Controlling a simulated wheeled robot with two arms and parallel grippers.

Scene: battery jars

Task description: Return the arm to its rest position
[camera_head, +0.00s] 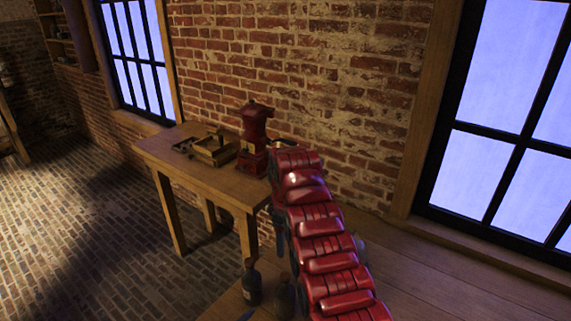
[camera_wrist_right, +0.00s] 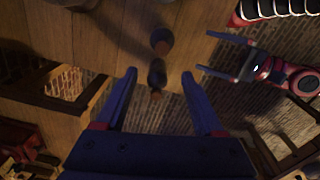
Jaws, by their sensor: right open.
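My right arm, with red segmented links (camera_head: 320,225), reaches up from the bottom of the head view toward the wooden table. My right gripper (camera_head: 282,242) shows as a dark blue part beside the arm, mostly hidden by it. In the right wrist view my right gripper (camera_wrist_right: 157,76) has its blue fingers wide apart, with nothing held. Two dark bottles, one nearer (camera_wrist_right: 157,74) and one farther (camera_wrist_right: 161,42), appear between and beyond the fingertips, apart from them. My left gripper (camera_wrist_right: 222,57) shows at the right of that view, fingers apart and empty.
A small wooden table (camera_head: 165,153) stands against the brick wall. It holds a red grinder (camera_head: 254,140) and a wooden box (camera_head: 215,152). A dark bottle (camera_head: 252,284) stands on a wooden surface at bottom centre. Brick floor at left is open.

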